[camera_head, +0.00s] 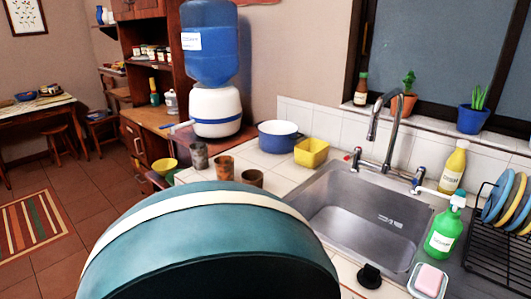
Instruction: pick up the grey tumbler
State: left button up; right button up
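The grey tumbler (198,156) stands upright on the tiled counter, left of two brown tumblers. The grey tumbler is in front of the water dispenser (215,108). Neither of my grippers is in view.
A blue pot (278,136) and a yellow container (311,152) stand behind and right of the tumblers. The sink (365,215) with its tap is to the right, beside a green soap bottle (444,232) and a dish rack (500,255). A yellow bowl (163,166) is left of the tumblers.

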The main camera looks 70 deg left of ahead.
aim_at(200, 156)
jog(key=u, duration=2.9)
jog(key=i+j, duration=0.15)
jog(key=j, duration=0.15)
jog(key=i+j, duration=0.1)
jog(key=j, duration=0.2)
jog(key=i+j, duration=0.15)
jog(key=i+j+z, duration=0.15)
jog(key=j, duration=0.2)
jog(key=j+z, duration=0.15)
jog(key=j, duration=0.2)
jog(key=i+j+z, duration=0.2)
jog(key=j, duration=0.15)
jog(key=k, duration=0.1)
